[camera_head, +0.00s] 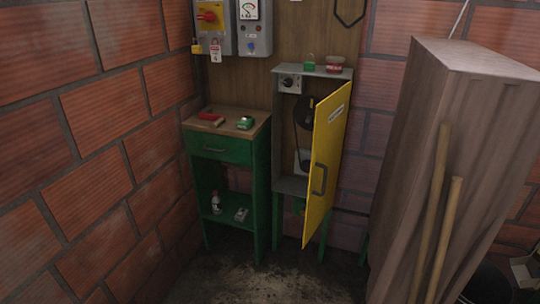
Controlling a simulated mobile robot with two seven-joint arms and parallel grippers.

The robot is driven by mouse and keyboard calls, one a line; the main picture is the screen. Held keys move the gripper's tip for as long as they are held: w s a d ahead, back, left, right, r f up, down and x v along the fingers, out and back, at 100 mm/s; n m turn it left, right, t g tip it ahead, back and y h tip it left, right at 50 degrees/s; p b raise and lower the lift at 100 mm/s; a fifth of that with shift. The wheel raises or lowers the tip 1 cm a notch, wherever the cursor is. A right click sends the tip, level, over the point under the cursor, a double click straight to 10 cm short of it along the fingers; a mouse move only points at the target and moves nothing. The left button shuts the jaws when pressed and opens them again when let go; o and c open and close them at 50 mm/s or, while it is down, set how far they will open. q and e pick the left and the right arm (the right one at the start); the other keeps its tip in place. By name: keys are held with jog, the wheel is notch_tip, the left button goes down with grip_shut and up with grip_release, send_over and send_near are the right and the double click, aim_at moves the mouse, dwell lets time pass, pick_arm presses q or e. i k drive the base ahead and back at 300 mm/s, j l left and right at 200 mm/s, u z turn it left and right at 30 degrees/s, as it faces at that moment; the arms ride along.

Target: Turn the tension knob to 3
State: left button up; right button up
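A small grey panel with a dark round knob (288,82) sits at the upper left of the grey cabinet (290,185). It may be the tension knob; its scale and pointer are too small to read. The cabinet's yellow door (328,165) stands open towards me on the right, with a dark handle (318,179). Inside the cabinet a dark round wheel (304,112) shows, partly hidden by the door, with a belt running down from it. Neither of my grippers is in view.
A green bench (222,150) with a drawer stands left of the cabinet, holding a red item and a green item. Electrical boxes (252,28) hang above. A tall brown cabinet (425,130) with two wooden poles stands at right. The floor in front is clear.

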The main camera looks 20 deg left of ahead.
aim_at(288, 82)
jog(key=z, duration=0.2)
jog(key=i+j+z, duration=0.15)
jog(key=j+z, duration=0.25)
jog(key=i+j+z, duration=0.1)
jog(key=j+z, duration=0.35)
jog(key=l, duration=0.1)
